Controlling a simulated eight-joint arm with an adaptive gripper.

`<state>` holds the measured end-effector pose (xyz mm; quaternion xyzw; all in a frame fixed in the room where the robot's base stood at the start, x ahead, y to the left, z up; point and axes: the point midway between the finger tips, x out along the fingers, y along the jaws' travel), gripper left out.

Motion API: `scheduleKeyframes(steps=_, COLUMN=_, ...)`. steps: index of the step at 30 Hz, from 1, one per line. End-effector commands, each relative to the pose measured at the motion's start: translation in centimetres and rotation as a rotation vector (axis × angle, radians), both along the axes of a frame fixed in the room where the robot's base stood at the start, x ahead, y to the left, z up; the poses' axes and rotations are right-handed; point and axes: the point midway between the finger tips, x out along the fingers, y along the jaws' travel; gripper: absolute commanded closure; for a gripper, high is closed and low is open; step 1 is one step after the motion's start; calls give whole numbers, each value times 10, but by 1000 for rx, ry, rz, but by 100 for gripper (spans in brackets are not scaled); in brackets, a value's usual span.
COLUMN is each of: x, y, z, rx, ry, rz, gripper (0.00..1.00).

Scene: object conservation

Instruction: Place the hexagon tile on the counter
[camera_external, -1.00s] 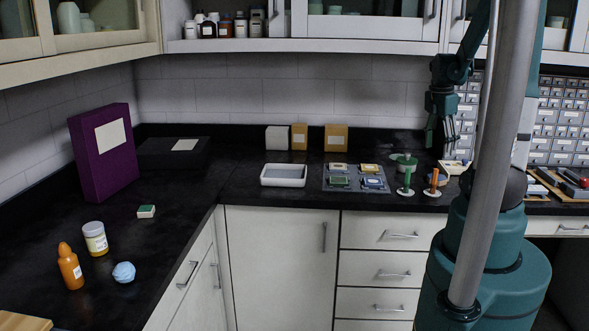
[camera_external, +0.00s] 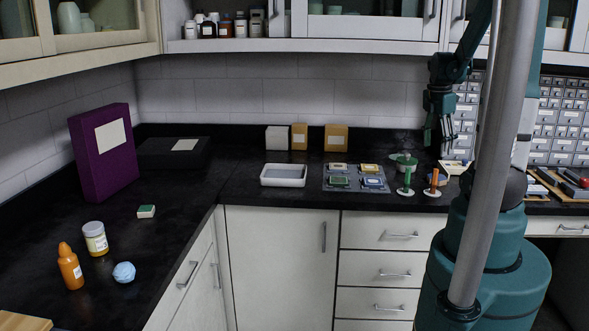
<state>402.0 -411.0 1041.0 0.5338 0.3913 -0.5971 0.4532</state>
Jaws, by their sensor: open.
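A grey tray (camera_external: 356,188) on the dark counter (camera_external: 235,190) holds several small tiles. They are a pale one (camera_external: 338,168), a yellowish one (camera_external: 370,168), a green one (camera_external: 340,182) and a blue one (camera_external: 373,183). They are too small for me to tell which is the hexagon tile. My gripper (camera_external: 438,140) is open, pointing down above the counter, right of the tray and higher than it. I see nothing between its fingers.
Green (camera_external: 407,182) and orange (camera_external: 433,182) upright pieces on white bases stand near a green round object (camera_external: 404,160). A white bin (camera_external: 284,176) is left of the tray. Small boxes (camera_external: 336,138) stand behind. The counter left of the bin has free room.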

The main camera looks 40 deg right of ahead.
Motion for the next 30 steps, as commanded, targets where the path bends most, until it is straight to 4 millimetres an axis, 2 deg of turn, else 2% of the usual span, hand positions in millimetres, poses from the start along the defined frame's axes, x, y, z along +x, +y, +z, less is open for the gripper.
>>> scheduleKeyframes(steps=8, x=25, y=46, z=25, rx=-28, ry=-79, rz=-119, gripper=42)
scheduleKeyframes(steps=18, x=57, y=129, z=64, rx=-31, ry=-239, rz=-352, gripper=42)
scheduleKeyframes(steps=30, x=70, y=228, z=99, rx=52, ry=-424, rz=-628, gripper=42)
